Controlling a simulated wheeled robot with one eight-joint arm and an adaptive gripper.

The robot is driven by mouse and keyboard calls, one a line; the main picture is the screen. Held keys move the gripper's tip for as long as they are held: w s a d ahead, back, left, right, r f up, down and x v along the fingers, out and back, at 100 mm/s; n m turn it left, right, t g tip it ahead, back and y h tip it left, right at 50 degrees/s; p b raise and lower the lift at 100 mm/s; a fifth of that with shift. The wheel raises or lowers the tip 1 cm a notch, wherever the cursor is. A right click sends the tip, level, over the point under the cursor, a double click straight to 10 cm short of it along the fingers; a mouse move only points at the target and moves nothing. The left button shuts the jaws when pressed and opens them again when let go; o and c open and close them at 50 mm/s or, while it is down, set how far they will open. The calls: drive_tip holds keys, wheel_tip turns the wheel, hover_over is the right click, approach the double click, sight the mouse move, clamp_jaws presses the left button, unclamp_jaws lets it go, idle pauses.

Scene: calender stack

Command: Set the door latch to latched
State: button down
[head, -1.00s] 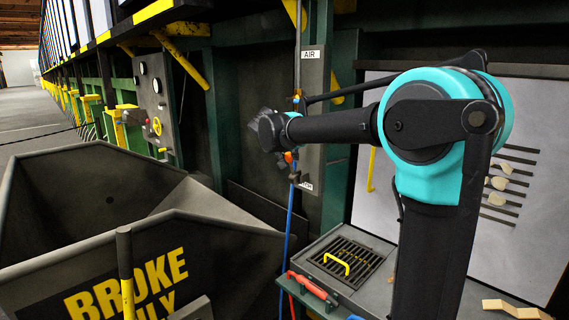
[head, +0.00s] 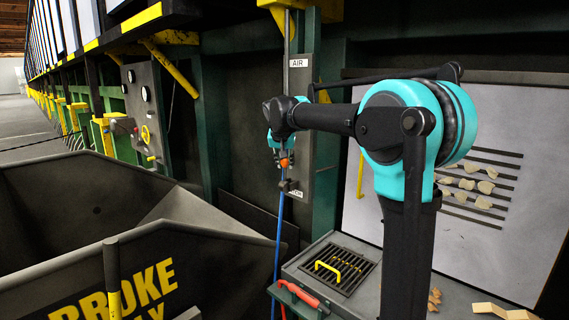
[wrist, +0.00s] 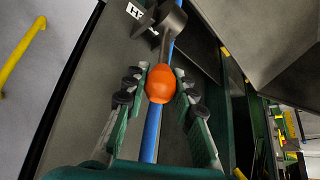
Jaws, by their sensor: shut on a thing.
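An orange knob (wrist: 160,84) on a dark lever sits between the fingers of my gripper (wrist: 160,90) in the wrist view. The fingers close on it from both sides. The dark lever body (wrist: 168,22) lies just beyond it, beside a label that is partly cut off and shows an H. In the head view the orange knob (head: 284,162) is on the narrow grey panel, just below my gripper (head: 280,150). The fingers are too small there to make out, and my wrist hides part of the panel. Whether this knob is the door latch cannot be told.
The panel (head: 299,85) has an AIR label at its top. A blue hose (head: 278,240) runs down below the knob. A dark bin (head: 190,265) with yellow lettering fills the lower left. A grated bench (head: 340,262) and a pale door (head: 480,110) are at right.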

drive_tip(key=c, duration=1.2)
unclamp_jaws()
drive_tip(key=v, duration=1.2)
